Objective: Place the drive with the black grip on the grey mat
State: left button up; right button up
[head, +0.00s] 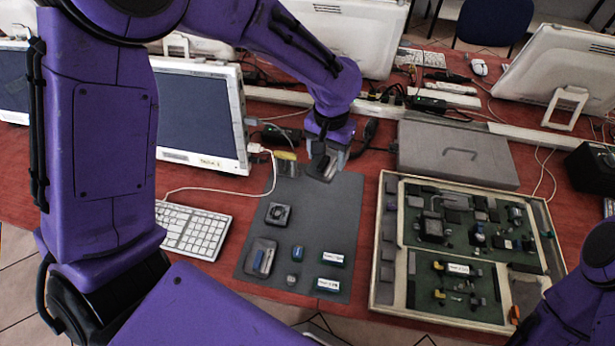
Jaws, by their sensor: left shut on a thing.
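The grey mat (328,215) lies on the red table in the middle of the view. My left gripper (322,172) is over the far right part of the mat, pointing down. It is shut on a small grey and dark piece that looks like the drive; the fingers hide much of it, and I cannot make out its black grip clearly. I cannot tell whether the piece touches the mat. My right gripper is out of view; only part of my right arm shows at the lower right.
The mat holds a fan (278,214), a small tray (260,258), a blue part (297,253) and labelled modules (332,258). A keyboard (193,231) is left, an open case of circuit boards (376,262) right, and a closed grey case (455,155) behind it. The mat's middle is clear.

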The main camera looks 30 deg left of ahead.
pick_arm(q)
jog(key=s+d+f+n, duration=0.15)
jog(key=s+d, duration=0.25)
jog(key=d, duration=0.4)
jog(key=s+d+n, duration=0.2)
jog(key=s+d, duration=0.1)
jog(key=d, duration=0.5)
jog(key=p, duration=0.2)
send_over(338, 204)
notch_tip(338, 204, down, 10)
jog(key=shift+f, duration=0.15)
notch_tip(338, 204, down, 2)
jog(key=shift+f+m+p, duration=0.2)
jog(key=shift+m+p, duration=0.05)
jog(key=shift+p, duration=0.1)
jog(key=shift+f, duration=0.2)
jog(key=shift+f, duration=0.1)
jog(key=o, duration=1.1)
